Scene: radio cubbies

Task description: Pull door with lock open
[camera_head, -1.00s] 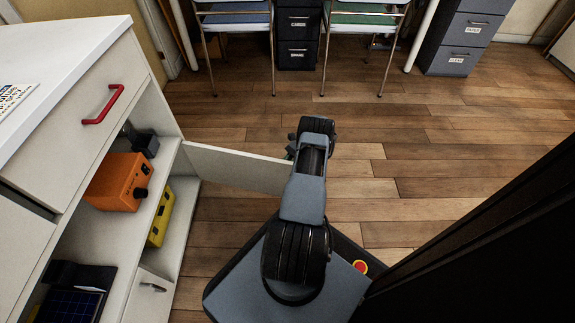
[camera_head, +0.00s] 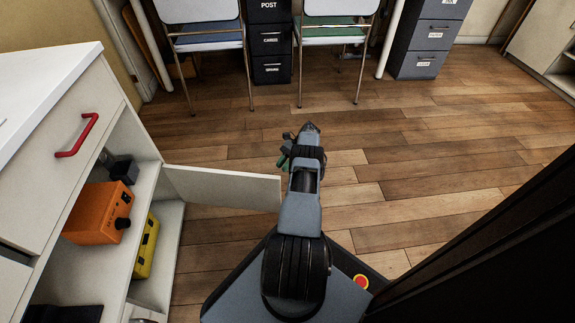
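A white cabinet door (camera_head: 222,188) stands swung out from the shelf opening, its hinged side at the cabinet and its free edge beside my arm. No lock can be made out on the side of the door I see. My gripper (camera_head: 289,147) is at the end of my dark arm, just beyond the door's free edge in the picture. Its fingers are small and partly hidden by the wrist, so I cannot tell whether they are open or shut. I cannot tell whether the arm touches the door.
The white cabinet (camera_head: 60,75) at left has a drawer with a red handle (camera_head: 77,136). An orange box (camera_head: 97,212) and a yellow box (camera_head: 146,247) sit on its shelves. Chairs and drawer units (camera_head: 425,38) stand at the back. The wooden floor (camera_head: 420,150) between is clear.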

